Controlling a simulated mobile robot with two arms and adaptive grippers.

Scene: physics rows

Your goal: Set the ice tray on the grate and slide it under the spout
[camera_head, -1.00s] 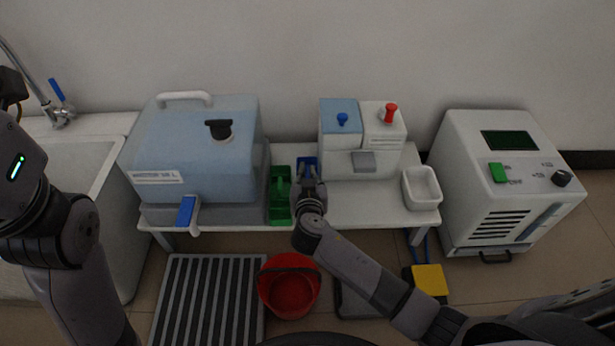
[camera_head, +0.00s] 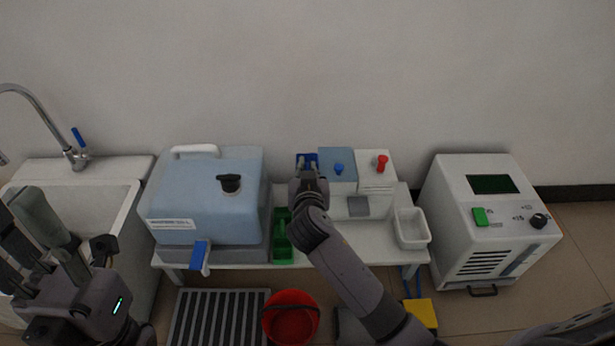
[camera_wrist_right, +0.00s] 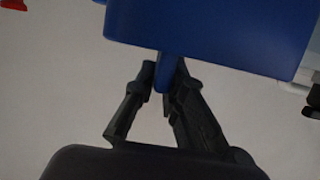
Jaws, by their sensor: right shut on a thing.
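My right gripper (camera_head: 308,172) is shut on a blue ice tray (camera_head: 306,158), holding it up beside the white two-part box. In the right wrist view the blue tray (camera_wrist_right: 215,30) fills the top, with a tab between the fingers. The spout, a blue-handled tap (camera_head: 200,256), is on the front of the light-blue water tank (camera_head: 205,200). A grey slatted grate (camera_head: 215,318) lies on the floor below it. My left gripper (camera_head: 22,215) is open and empty at the far left, in front of the sink.
A green tray (camera_head: 283,250) lies on the white table between tank and white box (camera_head: 375,172). A small white bin (camera_head: 411,229) is at the table's right. A red bucket (camera_head: 290,318) stands on the floor beside the grate. A white machine (camera_head: 490,220) stands right.

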